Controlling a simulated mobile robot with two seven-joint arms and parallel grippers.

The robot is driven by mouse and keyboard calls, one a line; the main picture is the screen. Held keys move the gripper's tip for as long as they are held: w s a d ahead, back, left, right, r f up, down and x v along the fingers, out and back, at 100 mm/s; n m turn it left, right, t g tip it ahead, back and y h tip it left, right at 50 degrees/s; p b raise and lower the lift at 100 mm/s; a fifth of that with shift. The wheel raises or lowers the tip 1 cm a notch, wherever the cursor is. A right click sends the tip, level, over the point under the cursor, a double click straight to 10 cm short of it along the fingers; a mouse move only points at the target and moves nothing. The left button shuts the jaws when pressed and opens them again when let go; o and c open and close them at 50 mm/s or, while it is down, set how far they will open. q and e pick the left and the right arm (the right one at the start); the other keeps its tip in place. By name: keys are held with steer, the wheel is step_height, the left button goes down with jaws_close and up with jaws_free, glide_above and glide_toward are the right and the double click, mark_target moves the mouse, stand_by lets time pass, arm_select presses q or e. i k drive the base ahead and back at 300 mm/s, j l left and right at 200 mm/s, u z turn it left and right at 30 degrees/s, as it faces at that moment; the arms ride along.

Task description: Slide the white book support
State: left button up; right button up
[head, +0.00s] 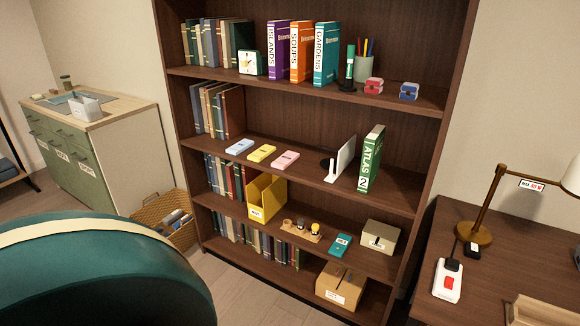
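The white book support (345,158) stands on the second shelf from the top, right of the middle. It is an upright white plate, with a dark round shape beside its foot on the left. The green atlas (371,160) marked 2 stands upright a little to its right, with a narrow gap between them. Neither of my grippers is in the head view.
Blue, yellow and pink boxes (285,160) lie left of the support on the same shelf (300,181). A teal rounded object (100,275) fills the lower left. A desk (480,265) with a lamp (474,231) stands at the right. Some floor (245,290) before the bookcase is clear.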

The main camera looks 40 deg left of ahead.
mark_target(346, 153)
steer(key=u, duration=1.15)
steer(key=i+j+z, duration=0.5)
steer(key=i, duration=0.1)
